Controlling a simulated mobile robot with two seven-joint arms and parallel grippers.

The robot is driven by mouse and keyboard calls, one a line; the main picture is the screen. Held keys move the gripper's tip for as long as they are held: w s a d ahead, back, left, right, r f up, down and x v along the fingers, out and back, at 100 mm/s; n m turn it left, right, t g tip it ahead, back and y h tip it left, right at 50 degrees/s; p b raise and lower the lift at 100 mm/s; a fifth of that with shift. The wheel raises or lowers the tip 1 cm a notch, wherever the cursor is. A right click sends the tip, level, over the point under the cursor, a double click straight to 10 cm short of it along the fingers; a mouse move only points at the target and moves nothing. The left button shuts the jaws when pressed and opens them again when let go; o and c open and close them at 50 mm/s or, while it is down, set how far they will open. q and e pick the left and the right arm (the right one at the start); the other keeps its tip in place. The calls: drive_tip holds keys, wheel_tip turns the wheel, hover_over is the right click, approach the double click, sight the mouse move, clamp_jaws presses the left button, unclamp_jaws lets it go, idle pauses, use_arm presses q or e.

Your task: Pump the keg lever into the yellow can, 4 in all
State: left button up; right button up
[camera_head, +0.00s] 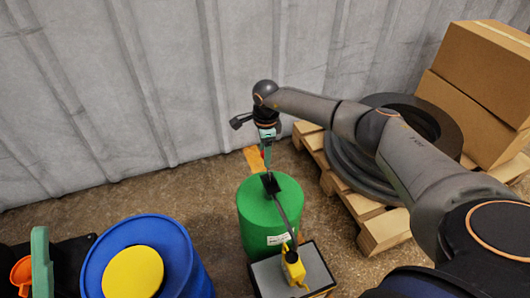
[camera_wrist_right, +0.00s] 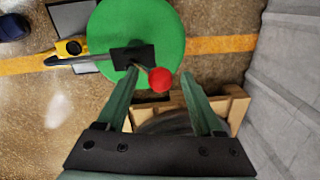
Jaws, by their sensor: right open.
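The green keg (camera_head: 255,218) stands upright on the floor, with a black pump head (camera_head: 272,184) on top. Its lever carries a red knob (camera_wrist_right: 160,80), small and partly hidden by my gripper in the head view. A dark spout (camera_head: 281,212) runs from the pump head to the yellow can (camera_head: 293,268), which also shows in the wrist view (camera_wrist_right: 70,48). My right gripper (camera_head: 267,146) is open above the keg's far side. In the wrist view the knob lies between its fingertips (camera_wrist_right: 161,76), with a gap on both sides. My left gripper is not in view.
The can stands on a grey, dark-edged platform (camera_head: 270,281). A blue drum (camera_head: 183,262) with a yellow top stands left. A wooden pallet (camera_head: 384,232) with black hoses and cardboard boxes (camera_head: 478,70) is at right. A grey corrugated wall (camera_head: 130,80) closes the back.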

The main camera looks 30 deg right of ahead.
drive_tip(key=shift+c, duration=0.4)
clamp_jaws()
idle(0.9)
